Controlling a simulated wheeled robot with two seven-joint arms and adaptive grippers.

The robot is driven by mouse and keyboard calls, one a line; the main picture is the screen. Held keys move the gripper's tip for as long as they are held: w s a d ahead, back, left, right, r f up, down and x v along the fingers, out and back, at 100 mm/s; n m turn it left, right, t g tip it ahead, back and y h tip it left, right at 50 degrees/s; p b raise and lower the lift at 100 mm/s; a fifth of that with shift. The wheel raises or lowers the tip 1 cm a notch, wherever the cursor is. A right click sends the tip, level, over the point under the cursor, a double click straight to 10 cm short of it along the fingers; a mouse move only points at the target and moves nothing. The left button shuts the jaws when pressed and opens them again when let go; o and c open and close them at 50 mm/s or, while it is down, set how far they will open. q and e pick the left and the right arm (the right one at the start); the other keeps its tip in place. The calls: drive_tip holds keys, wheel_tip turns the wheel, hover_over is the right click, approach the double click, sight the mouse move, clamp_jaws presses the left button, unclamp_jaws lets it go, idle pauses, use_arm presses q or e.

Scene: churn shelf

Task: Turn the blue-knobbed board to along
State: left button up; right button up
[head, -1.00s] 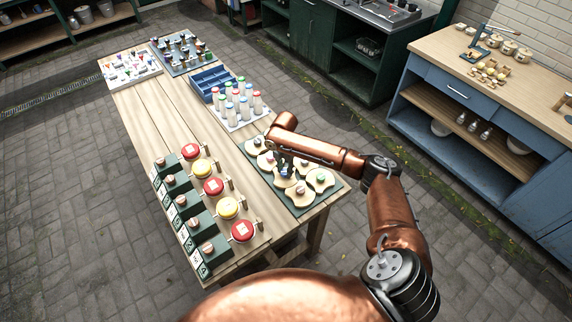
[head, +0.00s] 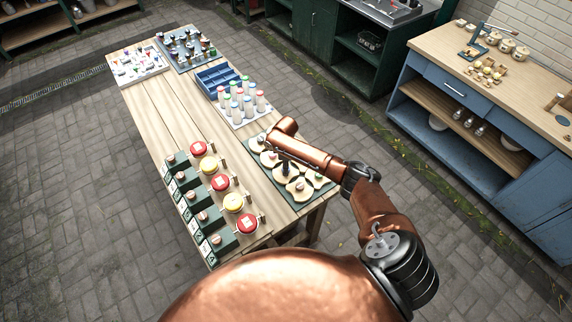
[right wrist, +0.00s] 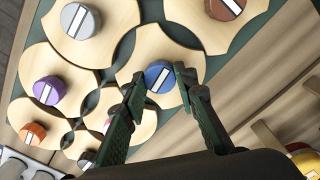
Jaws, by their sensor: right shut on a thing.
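The blue-knobbed board (right wrist: 160,44) is a pale wooden piece with cut-in edges, lying on a dark green tray (right wrist: 262,18) among similar boards. Its round blue knob (right wrist: 159,75) carries a white bar that leans slightly in the right wrist view. My right gripper (right wrist: 157,80) has one finger on each side of the knob and is shut on it. In the head view the right gripper (head: 286,170) is over the tray (head: 302,207) and hides the blue knob. My left gripper is not in view.
Neighbouring boards carry grey (right wrist: 80,20), brown (right wrist: 225,7), purple (right wrist: 48,90) and orange (right wrist: 32,133) knobs. Several red and yellow buttons (head: 220,182) stand left of the tray. Bottles (head: 243,101) stand behind it. Bare table (head: 165,118) lies to the left.

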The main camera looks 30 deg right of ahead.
drive_tip(key=shift+r+m+p, duration=0.1)
drive_tip(key=shift+m+p, duration=0.4)
drive_tip(key=shift+m, duration=0.3)
drive_tip(key=o, duration=1.2)
drive_tip(key=shift+c, duration=0.2)
wheel_tip(320, 180, up, 12)
